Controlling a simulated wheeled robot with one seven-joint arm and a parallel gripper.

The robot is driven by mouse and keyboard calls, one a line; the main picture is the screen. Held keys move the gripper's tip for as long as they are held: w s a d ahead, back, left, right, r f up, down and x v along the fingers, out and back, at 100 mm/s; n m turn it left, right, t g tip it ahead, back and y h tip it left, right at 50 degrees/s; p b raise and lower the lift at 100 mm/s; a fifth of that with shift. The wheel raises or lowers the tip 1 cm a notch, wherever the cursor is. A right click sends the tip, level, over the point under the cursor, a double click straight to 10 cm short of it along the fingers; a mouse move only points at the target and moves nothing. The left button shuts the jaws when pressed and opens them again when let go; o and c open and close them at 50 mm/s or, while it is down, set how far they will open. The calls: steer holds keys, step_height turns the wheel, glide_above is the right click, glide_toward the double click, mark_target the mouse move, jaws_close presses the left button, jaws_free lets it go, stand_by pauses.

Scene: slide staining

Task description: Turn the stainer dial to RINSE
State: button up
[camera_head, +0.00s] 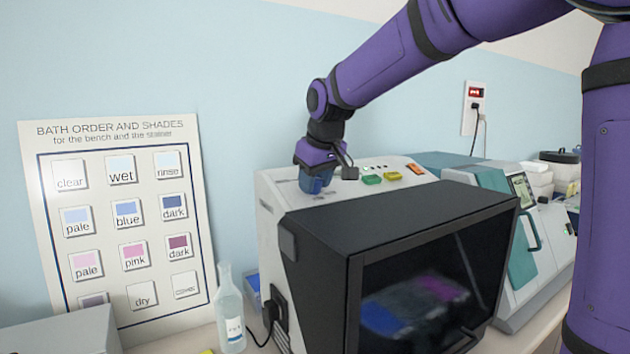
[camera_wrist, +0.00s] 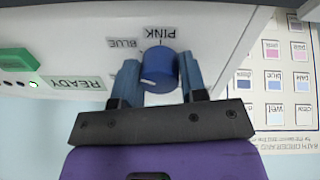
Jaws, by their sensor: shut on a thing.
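The stainer (camera_head: 290,195) is a pale cabinet with a dark-windowed front, and my arm reaches down to its top panel. In the wrist view, which shows the panel upside down, the dial (camera_wrist: 158,70) is a round blue knob. My gripper (camera_wrist: 158,62) is shut on it, with one blue finger on each side. The labels PINK (camera_wrist: 154,32) and BLUE (camera_wrist: 122,44) show beside the dial. No RINSE label shows by it, and its exact setting is unclear. In the head view my gripper (camera_head: 316,181) hides the dial.
A green button (camera_wrist: 16,62) and a lit READY label (camera_wrist: 78,83) are beside the dial. In the head view, coloured buttons (camera_head: 372,179) line the panel. A bath-order chart (camera_head: 110,215) and a bottle (camera_head: 229,310) are to the left. Another machine (camera_head: 530,245) stands right.

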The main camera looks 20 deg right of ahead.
steer(key=n, duration=0.6)
steer(key=shift+d, duration=0.1)
steer(key=n, duration=0.5)
steer(key=shift+w+n+y, duration=0.1)
steer(key=shift+n+y, duration=0.2)
steer(key=n, duration=0.5)
steer(key=shift+n, duration=0.3)
steer(key=n, duration=0.5)
steer(key=shift+w+r+n, duration=0.1)
steer(key=shift+n, duration=0.2)
steer(key=o, duration=0.9)
steer(key=shift+o, duration=0.2)
